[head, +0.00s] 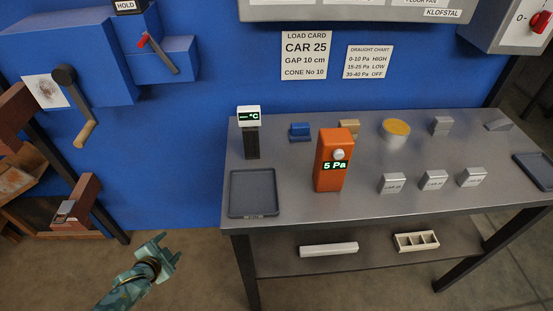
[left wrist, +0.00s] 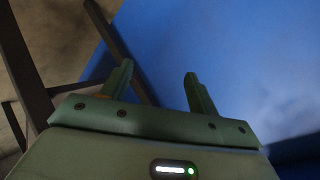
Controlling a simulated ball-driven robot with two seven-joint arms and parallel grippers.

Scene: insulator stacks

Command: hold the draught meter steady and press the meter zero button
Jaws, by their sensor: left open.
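The draught meter (head: 333,160) is an orange upright block on the grey table, with a dark display reading "5 Pa". A round whitish button (head: 338,154) sits on its front above the display. My left gripper (head: 168,250) is open and empty, low in front of the blue wall and left of the table, well apart from the meter. In the left wrist view its two green fingers (left wrist: 160,85) stand apart with nothing between them. My right gripper is not in view.
The table (head: 300,205) also holds a dark tray (head: 254,192), a °C display (head: 250,125) on a black post, a pot with a yellow top (head: 396,130) and several grey blocks. A crank (head: 72,100) juts from the blue cabinet at left. Floor left of the table is clear.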

